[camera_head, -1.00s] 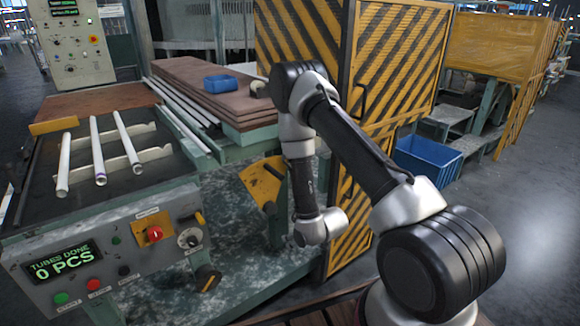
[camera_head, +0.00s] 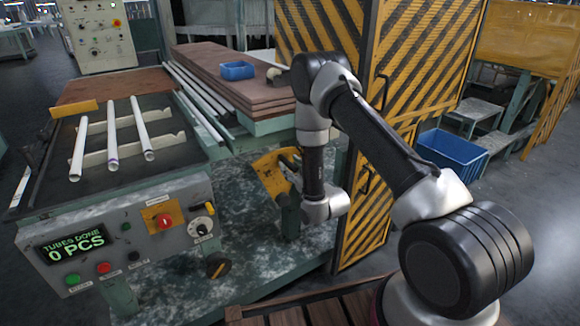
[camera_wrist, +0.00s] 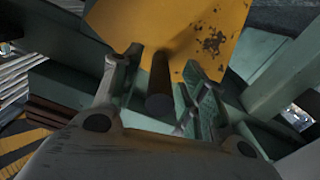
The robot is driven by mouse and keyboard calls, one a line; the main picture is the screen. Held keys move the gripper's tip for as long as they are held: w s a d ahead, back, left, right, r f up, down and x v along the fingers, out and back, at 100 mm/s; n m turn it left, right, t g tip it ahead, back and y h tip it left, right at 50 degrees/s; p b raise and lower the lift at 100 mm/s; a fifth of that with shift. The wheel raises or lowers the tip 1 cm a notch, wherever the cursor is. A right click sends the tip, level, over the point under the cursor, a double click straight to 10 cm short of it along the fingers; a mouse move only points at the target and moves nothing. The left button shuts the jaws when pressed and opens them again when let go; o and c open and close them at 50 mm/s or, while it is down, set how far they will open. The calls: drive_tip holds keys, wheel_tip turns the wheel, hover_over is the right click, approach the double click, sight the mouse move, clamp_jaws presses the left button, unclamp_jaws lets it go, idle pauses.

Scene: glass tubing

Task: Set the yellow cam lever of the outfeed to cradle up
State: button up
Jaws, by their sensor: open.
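A worn yellow plate (camera_head: 272,172) stands on a green post beside the tube bench. It looks like the cam lever of the outfeed, though no label on it can be read. In the wrist view the yellow plate (camera_wrist: 190,28) fills the top middle, with chipped paint. A dark round handle (camera_wrist: 160,88) sticks out from it towards the camera. My gripper (camera_wrist: 162,62) is open, with one finger on each side of the handle. I cannot tell whether either finger touches it. In the head view my wrist hides the fingers.
A control panel (camera_head: 130,240) with buttons and a green display stands left of the plate. Several glass tubes (camera_head: 112,135) lie on white rests behind it. A striped yellow guard (camera_head: 425,60) stands close behind my arm. A blue bin (camera_head: 452,158) is at right.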

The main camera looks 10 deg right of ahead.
drive_tip(key=shift+w+a, duration=0.2)
drive_tip(key=shift+w, duration=0.35)
clamp_jaws()
drive_tip(key=shift+a, duration=0.1)
